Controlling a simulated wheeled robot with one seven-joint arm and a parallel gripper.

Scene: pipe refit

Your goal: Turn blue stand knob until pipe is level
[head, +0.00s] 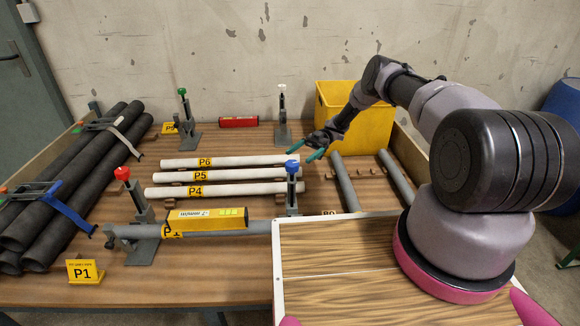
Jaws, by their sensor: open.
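The blue knob (292,166) tops a grey stand (292,194) at the right end of a grey pipe (254,227). The red knob (122,173) tops the stand (142,235) near the pipe's left end. A yellow spirit level (207,219) rests along the pipe; its bubble is too small to read, so I cannot tell whether the pipe is level. My gripper (305,150) is open and empty, its teal fingertips just above and right of the blue knob in the picture; contact is not visible. The blue stand's lower part is partly hidden by the wooden board.
White pipes P4, P5 and P6 (225,176) lie behind the stands. Dark pipes (70,190) are strapped at the left. A yellow bin (372,128), green-knobbed stand (184,125), white-knobbed stand (283,125) and red level (238,121) stand behind. A wooden board (335,265) fills the right front.

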